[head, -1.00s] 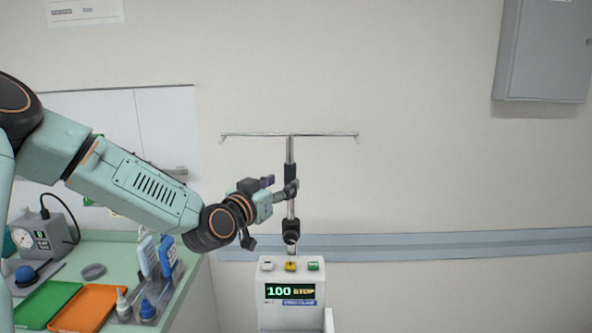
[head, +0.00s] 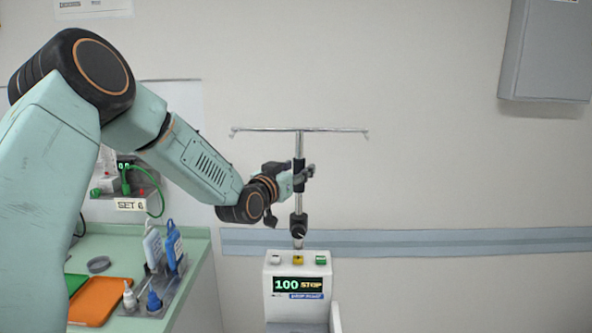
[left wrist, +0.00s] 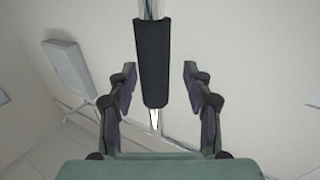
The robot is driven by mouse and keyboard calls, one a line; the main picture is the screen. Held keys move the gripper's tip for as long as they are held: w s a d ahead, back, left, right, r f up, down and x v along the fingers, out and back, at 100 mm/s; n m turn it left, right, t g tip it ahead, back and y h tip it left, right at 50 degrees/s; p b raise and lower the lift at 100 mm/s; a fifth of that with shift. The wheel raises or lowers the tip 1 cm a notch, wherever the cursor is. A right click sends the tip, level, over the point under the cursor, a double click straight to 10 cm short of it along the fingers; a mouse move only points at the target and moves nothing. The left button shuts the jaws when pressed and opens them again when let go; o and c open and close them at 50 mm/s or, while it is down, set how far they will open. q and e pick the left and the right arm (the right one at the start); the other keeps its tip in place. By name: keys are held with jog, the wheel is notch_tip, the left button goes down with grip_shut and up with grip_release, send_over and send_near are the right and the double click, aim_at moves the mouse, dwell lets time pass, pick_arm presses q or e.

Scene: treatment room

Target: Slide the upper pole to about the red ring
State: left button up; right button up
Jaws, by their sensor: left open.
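The upper pole (head: 299,146) stands upright with a thin crossbar (head: 265,130) on top. It carries a black sleeve (head: 299,183) and rises from a black clamp (head: 299,222) above the machine. My left gripper (head: 307,179) is open at the sleeve's height. In the left wrist view the black sleeve (left wrist: 152,55) stands between the two open fingers of the left gripper (left wrist: 160,72), with a gap on each side. I cannot make out a red ring in either view. My right gripper is not in view.
The machine (head: 297,275) below the pole has a lit display reading 100 STOP. At left a green counter (head: 195,243) holds an orange tray (head: 98,299) and bottles. A grey wall cabinet (head: 545,50) hangs at upper right.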

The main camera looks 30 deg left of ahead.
pick_arm(q)
jog(key=shift+d+r, duration=0.1)
jog(key=shift+d, duration=0.35)
jog(key=shift+c, duration=0.3)
jog(key=shift+w+d, duration=0.1)
jog(key=shift+w, duration=0.15)
jog(key=shift+c, duration=0.9)
jog(key=shift+w+f, duration=0.2)
jog(key=shift+c, duration=0.6)
jog(key=shift+a+f, duration=0.15)
jog(key=shift+a, duration=0.3)
jog(key=c, duration=0.3)
jog(key=shift+d+r, duration=0.2)
grip_shut()
jog(key=shift+a, duration=0.15)
